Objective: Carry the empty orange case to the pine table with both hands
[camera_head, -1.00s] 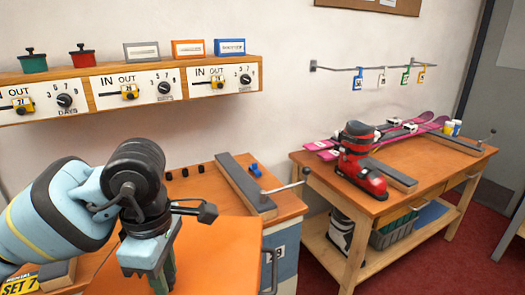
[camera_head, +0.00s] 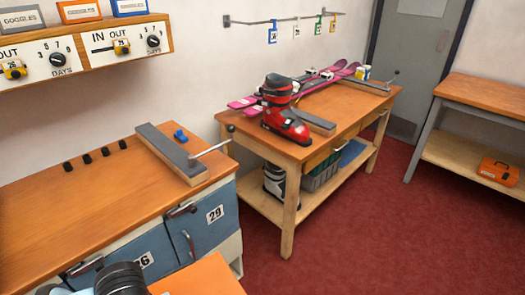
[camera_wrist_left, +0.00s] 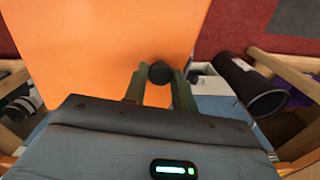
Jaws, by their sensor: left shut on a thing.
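The orange case (camera_head: 205,280) shows only as a flat orange corner at the bottom edge of the head view. In the left wrist view its broad orange face (camera_wrist_left: 90,45) fills the upper left. My left gripper (camera_wrist_left: 160,82) is shut on a dark, rounded part at the case's edge, seemingly its handle. Whether the case is empty cannot be seen. My right gripper is out of view. A table with pale pine legs and a wooden top (camera_head: 350,110) stands at the middle right of the head view.
A red ski boot (camera_head: 285,122), pink skis (camera_head: 300,82) and grey-topped bars occupy that table. A workbench with blue doors (camera_head: 190,225) is at left. Red carpet (camera_head: 345,235) is open at lower right. A small orange toolbox (camera_head: 498,171) sits on another table's low shelf.

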